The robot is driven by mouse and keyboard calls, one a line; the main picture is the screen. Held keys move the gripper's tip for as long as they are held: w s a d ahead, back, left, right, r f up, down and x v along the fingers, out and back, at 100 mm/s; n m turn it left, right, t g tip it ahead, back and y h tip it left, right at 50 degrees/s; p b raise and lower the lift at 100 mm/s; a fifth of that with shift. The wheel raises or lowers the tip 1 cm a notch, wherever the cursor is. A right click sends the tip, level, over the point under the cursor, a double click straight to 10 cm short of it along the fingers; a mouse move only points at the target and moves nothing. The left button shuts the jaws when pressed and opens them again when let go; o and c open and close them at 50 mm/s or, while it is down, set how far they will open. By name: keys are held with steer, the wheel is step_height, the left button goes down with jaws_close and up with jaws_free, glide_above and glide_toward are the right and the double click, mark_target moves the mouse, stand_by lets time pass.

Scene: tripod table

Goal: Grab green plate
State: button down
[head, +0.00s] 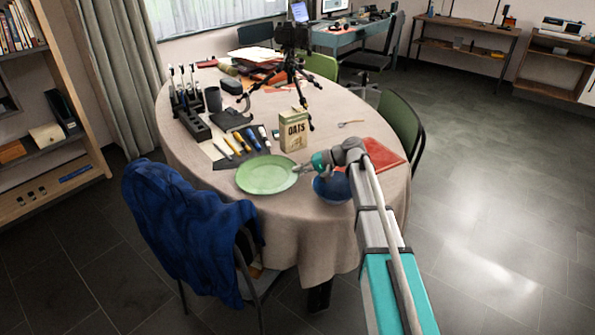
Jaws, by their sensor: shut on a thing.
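The green plate (265,176) is near the front edge of the round table, left of my arm. It looks level, and I cannot tell whether it rests on the cloth or is slightly raised. My gripper (298,169) reaches in from the right and is shut on the plate's right rim. The fingertips are small in this view.
A blue bowl (333,187) sits right beside the plate, under my arm. An oats box (293,132) stands behind the plate, with several markers (240,141) at back left. A red folder (383,155) lies right. A chair with a blue jacket (190,225) stands at front left.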

steer(key=shift+r+p, duration=0.6)
steer(key=shift+r, duration=0.25)
steer(key=s+d+r+p, duration=0.6)
steer(key=s+r+p, duration=0.4)
steer(key=s, duration=0.2)
steer(key=shift+s+d+r, duration=0.15)
steer(key=shift+d+r, duration=0.1)
steer(key=shift+d, duration=0.15)
